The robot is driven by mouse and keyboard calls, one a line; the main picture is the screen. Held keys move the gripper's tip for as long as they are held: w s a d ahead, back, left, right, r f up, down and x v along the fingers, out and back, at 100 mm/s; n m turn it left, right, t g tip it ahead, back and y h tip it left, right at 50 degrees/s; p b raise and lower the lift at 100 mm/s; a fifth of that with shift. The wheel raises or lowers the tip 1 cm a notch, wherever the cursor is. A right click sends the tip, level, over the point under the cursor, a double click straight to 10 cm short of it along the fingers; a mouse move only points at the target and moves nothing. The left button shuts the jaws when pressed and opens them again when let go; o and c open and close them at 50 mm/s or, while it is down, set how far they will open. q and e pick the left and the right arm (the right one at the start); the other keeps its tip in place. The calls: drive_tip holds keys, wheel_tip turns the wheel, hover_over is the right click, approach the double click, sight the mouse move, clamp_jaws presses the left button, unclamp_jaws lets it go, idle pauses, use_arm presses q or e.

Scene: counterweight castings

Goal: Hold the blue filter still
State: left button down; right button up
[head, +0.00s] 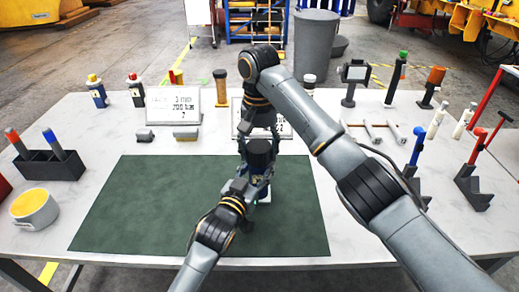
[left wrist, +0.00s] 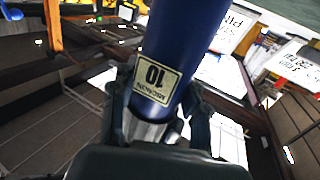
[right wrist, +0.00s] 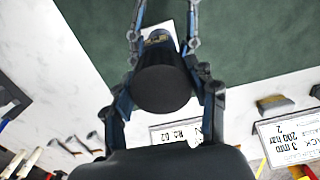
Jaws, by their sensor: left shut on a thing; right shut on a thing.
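The blue filter (left wrist: 188,48) is a blue cylinder with a pale "10" label in the left wrist view. My left gripper (head: 258,184) is shut on it over the green mat (head: 125,205), with one finger on each side of its lower part (left wrist: 160,115). A dark round cap (right wrist: 163,88) shows in the right wrist view. My right gripper (head: 258,143) is shut on this cap from above, at the filter's upper end. In the head view the grippers hide most of the filter. Whether its base touches anything is unclear.
A white patch (head: 264,197) shows on the mat below the grippers. Sign cards (head: 173,105) and bottles stand behind. A black holder (head: 48,165) and a yellow-topped tub (head: 34,208) are at left. Stands with coloured tools (head: 475,185) are at right. The mat's left half is clear.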

drive_tip(key=m, duration=0.4)
drive_tip(key=shift+a+m, duration=0.1)
drive_tip(key=shift+m, duration=0.3)
drive_tip(key=m, duration=0.4)
drive_tip(key=shift+w+m, duration=0.1)
drive_tip(key=shift+m, duration=0.2)
drive_tip(key=m, duration=0.4)
drive_tip(key=shift+w, duration=0.1)
drive_tip(key=m, duration=0.6)
drive_tip(key=shift+w+m, duration=0.1)
drive_tip(key=shift+m, duration=0.2)
drive_tip(key=o, duration=1)
wheel_tip(320, 180, up, 12)
drive_tip(key=shift+f, duration=0.1)
